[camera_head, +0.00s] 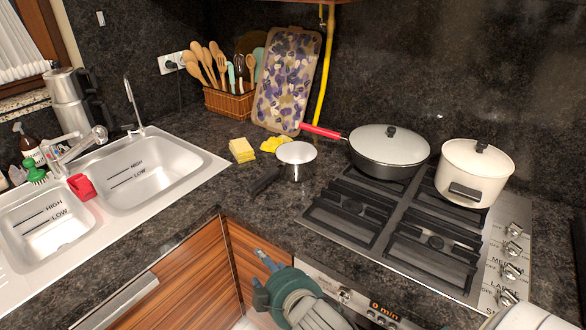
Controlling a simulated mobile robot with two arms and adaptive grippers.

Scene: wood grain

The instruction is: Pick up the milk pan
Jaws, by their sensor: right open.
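The milk pan (297,171) is a small shiny steel pan with a pale round top. It stands upright on the dark counter, left of the stove, in the head view. Its black handle (264,182) points down and left toward the counter's front edge. My right gripper (267,262) is in front of the wooden cabinets, below the counter edge and nearer to me than the pan. It is open, empty and well apart from the pan. My left gripper is not in view.
A black lidded pan (385,171) with a red handle and a cream pot (468,187) stand on the gas stove (365,238). Yellow sponges (241,150) lie behind the milk pan. The sink (150,180) is at left. Counter in front of the pan is clear.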

